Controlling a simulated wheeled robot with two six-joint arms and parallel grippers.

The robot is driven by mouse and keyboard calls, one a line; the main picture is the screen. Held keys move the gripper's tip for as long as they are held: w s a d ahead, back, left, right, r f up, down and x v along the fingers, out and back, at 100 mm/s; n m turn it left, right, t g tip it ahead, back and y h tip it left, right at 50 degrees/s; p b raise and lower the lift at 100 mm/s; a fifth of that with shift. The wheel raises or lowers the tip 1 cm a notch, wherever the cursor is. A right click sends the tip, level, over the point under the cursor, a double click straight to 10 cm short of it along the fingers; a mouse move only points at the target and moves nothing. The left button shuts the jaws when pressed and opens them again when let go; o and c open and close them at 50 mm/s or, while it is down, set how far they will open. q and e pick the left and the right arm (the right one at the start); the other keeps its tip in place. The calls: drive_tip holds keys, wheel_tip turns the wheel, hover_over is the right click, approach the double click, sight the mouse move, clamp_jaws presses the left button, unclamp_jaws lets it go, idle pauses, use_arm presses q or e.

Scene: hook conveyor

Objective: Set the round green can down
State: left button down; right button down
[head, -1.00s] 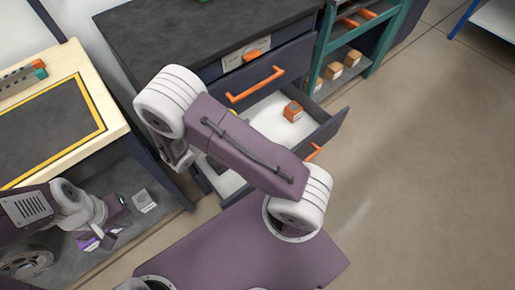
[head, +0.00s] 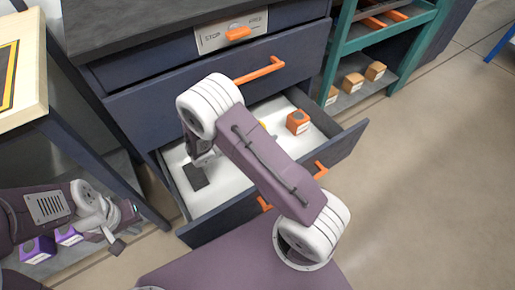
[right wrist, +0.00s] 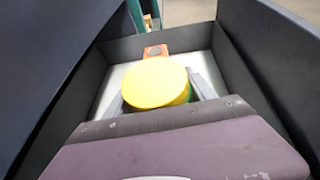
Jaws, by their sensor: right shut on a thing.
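The round green can (right wrist: 188,97) has a wide yellow top and shows in the right wrist view. My right gripper (right wrist: 160,96) is shut on it, one finger on each side, inside the open drawer (head: 221,222). The can hides its own underside, so I cannot tell whether it touches the white drawer floor. In the head view my right arm covers most of the can; only a small yellow sliver shows past the arm. My left gripper (head: 122,231) is empty and its fingers stand apart, low at the left.
An orange box (head: 298,121) stands in the drawer beyond the can; it also shows in the right wrist view (right wrist: 155,50). Purple boxes (head: 38,249) sit on a low shelf at left. A teal shelf (head: 333,62) holds several orange-brown boxes.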

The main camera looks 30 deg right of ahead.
wheel_tip(320, 180, down, 8)
drive_tip(key=b, duration=0.4)
drive_tip(key=shift+f, duration=0.25)
drive_tip(key=shift+r, duration=0.2)
drive_tip(key=shift+f, duration=0.1)
drive_tip(key=shift+c, duration=1.6)
unclamp_jaws()
